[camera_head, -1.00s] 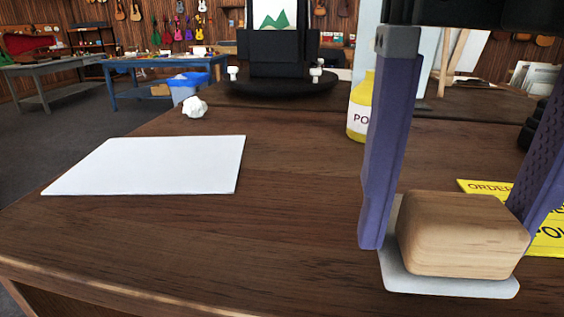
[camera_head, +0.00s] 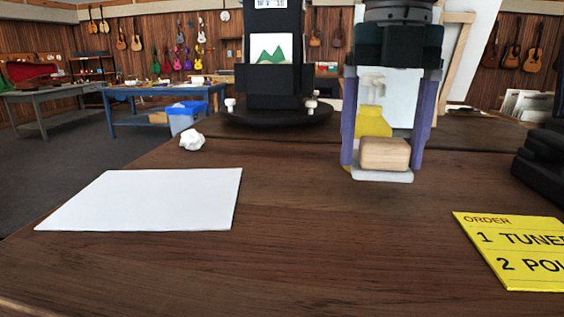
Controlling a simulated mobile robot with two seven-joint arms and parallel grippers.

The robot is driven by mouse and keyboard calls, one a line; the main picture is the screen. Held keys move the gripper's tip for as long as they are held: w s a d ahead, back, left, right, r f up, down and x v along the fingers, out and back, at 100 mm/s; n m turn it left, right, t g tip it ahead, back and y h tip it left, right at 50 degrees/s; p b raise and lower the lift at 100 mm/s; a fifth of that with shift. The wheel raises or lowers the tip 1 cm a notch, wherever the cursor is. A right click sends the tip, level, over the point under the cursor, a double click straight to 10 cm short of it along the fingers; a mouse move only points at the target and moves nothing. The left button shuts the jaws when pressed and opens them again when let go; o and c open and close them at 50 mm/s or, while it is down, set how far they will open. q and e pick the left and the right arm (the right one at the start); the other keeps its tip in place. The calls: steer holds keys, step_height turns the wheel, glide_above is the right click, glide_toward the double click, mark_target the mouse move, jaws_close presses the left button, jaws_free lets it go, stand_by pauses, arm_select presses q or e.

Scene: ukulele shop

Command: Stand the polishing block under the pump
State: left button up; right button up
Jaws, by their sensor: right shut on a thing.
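The polishing block (camera_head: 384,154) is a pale wooden block with rounded edges on a thin light grey pad. My right gripper (camera_head: 383,160) comes down from above with its two purple fingers shut on the block's left and right sides. The block is level, pad down, in front of the yellow bottle (camera_head: 373,122). A pale pump head (camera_head: 372,83) shows above the bottle, between the fingers. The block covers the bottle's lower front. I cannot tell whether the pad touches the table or hovers just above it. My left gripper is not in view.
A white sheet (camera_head: 145,200) lies at the left of the wooden table. A crumpled white ball (camera_head: 191,140) and a black stand (camera_head: 275,85) are farther back. A yellow order card (camera_head: 520,250) lies at the right. The table's front middle is clear.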

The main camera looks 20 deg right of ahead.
mark_target(379, 171)
step_height(379, 171, down, 4)
steer(key=b, duration=0.3)
steer(key=shift+r, duration=0.25)
steer(key=shift+f, duration=0.2)
steer(key=o, duration=1.3)
steer(key=shift+o, duration=0.2)
steer(key=shift+r, duration=0.1)
step_height(379, 171, up, 12)
steer(key=p, duration=1)
steer(key=shift+r, duration=0.15)
